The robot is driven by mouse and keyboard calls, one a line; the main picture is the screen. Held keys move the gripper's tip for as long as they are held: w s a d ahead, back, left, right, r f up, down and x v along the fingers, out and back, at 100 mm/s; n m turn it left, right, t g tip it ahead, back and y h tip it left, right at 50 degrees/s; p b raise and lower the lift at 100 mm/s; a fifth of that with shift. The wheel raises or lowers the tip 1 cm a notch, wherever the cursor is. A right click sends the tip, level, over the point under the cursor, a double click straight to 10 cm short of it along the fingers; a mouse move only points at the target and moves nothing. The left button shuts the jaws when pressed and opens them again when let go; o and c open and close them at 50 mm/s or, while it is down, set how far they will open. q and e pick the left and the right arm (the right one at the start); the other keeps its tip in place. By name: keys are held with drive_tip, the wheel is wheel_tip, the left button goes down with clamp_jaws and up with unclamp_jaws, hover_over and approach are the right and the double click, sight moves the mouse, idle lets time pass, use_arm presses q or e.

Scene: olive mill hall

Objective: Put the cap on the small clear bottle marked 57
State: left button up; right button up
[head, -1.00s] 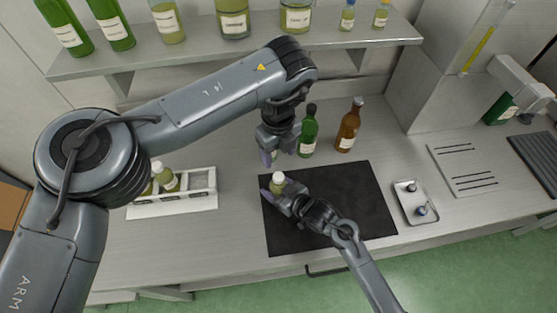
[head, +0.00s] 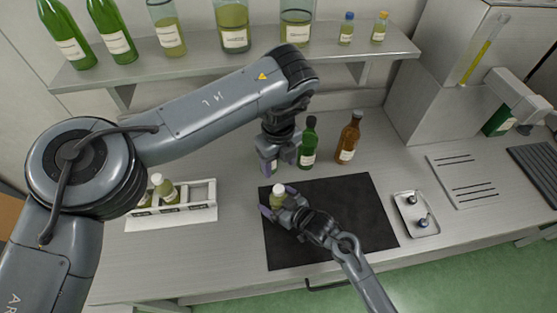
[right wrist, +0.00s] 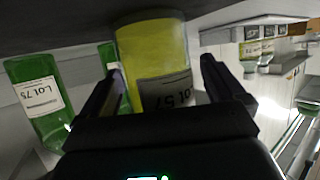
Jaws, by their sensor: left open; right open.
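The small clear bottle marked 57 (head: 278,201) stands upright on the black mat with yellow-green contents. Its LOT 57 label shows upside down in the right wrist view (right wrist: 158,55). A pale, cap-like top (head: 278,189) shows on it in the head view; I cannot tell whether it is a seated cap. In the right wrist view the bottle's top is hidden behind my gripper. My right gripper (head: 277,201) is open, with its fingers on either side of the bottle. My left gripper (head: 280,163) is open above and behind the bottle, apart from it.
A green bottle (head: 308,145) and a brown bottle (head: 348,140) stand behind the mat (head: 340,220). A white rack (head: 203,214) with pale-capped bottles is at left. A metal tray (head: 402,213) with two small dark-topped pieces lies at right. A bottle shelf (head: 200,62) runs above.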

drive_tip(key=p+v, duration=0.1)
drive_tip(key=v, duration=1)
drive_tip(key=shift+w, duration=0.1)
drive_tip(key=shift+a, duration=0.1)
